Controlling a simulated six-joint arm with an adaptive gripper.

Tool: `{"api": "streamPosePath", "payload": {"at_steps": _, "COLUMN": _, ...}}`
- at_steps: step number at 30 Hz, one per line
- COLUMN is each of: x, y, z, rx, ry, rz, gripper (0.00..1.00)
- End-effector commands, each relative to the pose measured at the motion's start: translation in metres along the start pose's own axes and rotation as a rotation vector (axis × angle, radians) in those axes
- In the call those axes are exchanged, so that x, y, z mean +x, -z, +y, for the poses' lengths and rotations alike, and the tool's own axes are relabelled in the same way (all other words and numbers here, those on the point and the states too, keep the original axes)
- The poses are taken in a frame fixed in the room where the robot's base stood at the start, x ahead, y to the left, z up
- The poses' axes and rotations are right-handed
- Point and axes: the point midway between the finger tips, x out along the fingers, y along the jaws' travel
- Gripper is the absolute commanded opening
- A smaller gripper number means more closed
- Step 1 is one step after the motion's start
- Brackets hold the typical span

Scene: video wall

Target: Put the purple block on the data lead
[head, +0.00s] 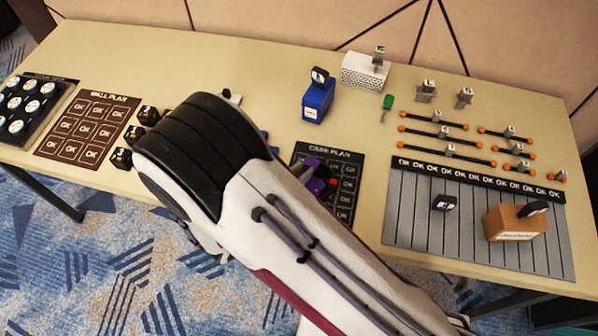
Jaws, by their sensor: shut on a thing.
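A purple block (313,187) shows in part on or above the dark CASE PLAN mat, at the right edge of my arm. I cannot tell which is the data lead.
A blue block (316,103) and a white perforated box (364,75) stand at the back. A green-handled tool (386,106) lies nearby. An orange block (514,222) and a black block (444,202) stand on a grey slatted panel (405,220). The WALL PLAN mat (68,133) is left.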

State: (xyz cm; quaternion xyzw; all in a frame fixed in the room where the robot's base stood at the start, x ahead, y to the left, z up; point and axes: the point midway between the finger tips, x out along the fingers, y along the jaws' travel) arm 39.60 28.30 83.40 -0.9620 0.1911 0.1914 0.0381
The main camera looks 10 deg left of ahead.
Motion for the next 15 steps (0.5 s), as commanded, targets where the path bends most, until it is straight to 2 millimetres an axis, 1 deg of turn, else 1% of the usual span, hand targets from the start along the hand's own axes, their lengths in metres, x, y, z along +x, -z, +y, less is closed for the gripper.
{"api": "streamPosePath", "payload": {"at_steps": 3, "x": 0.0009, "y": -0.0022, "z": 0.0000, "rx": 0.000, "ry": 0.000, "rz": 0.000, "gripper": 0.00}}
{"api": "streamPosePath", "payload": {"at_steps": 4, "x": 0.0009, "y": -0.0021, "z": -0.0001, "rx": 0.000, "ry": 0.000, "rz": 0.000, "gripper": 0.19}}
{"api": "streamPosePath", "payload": {"at_steps": 5, "x": 0.0009, "y": -0.0020, "z": -0.0001, "rx": 0.000, "ry": 0.000, "rz": 0.000, "gripper": 0.26}}
{"api": "streamPosePath", "payload": {"at_steps": 6, "x": 0.0008, "y": -0.0020, "z": -0.0001, "rx": 0.000, "ry": 0.000, "rz": 0.000, "gripper": 0.30}}
{"api": "streamPosePath", "payload": {"at_steps": 15, "x": 0.0008, "y": -0.0019, "z": -0.0001, "rx": 0.000, "ry": 0.000, "rz": 0.000, "gripper": 0.30}}
